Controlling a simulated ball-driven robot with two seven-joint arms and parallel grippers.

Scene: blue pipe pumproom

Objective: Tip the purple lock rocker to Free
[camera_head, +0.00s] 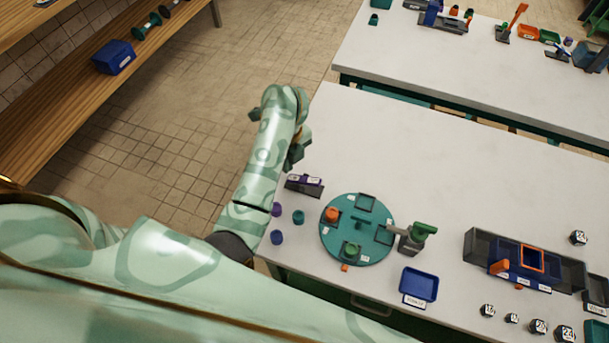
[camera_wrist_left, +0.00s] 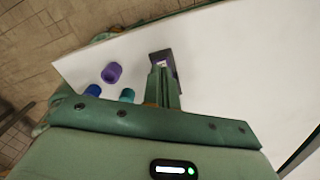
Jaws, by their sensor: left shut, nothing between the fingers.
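The purple lock rocker (camera_head: 309,180) sits in a small dark housing with a white label, near the left edge of the white worktop. My left gripper (camera_head: 293,162) is just above and behind it in the head view, partly hidden by my own arm. In the left wrist view the shut fingers (camera_wrist_left: 160,72) point at the rocker housing (camera_wrist_left: 165,58) and overlap its near part. I cannot tell whether they touch it, nor which way the rocker is tipped. My right gripper is not in view.
Purple, teal and blue cups (camera_head: 298,217) stand beside the housing. A teal turntable (camera_head: 335,249) with small trays, a grey stand with a green handle (camera_head: 412,238) and a blue tray (camera_head: 418,284) are to the right. The worktop (camera_head: 400,150) behind is clear.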

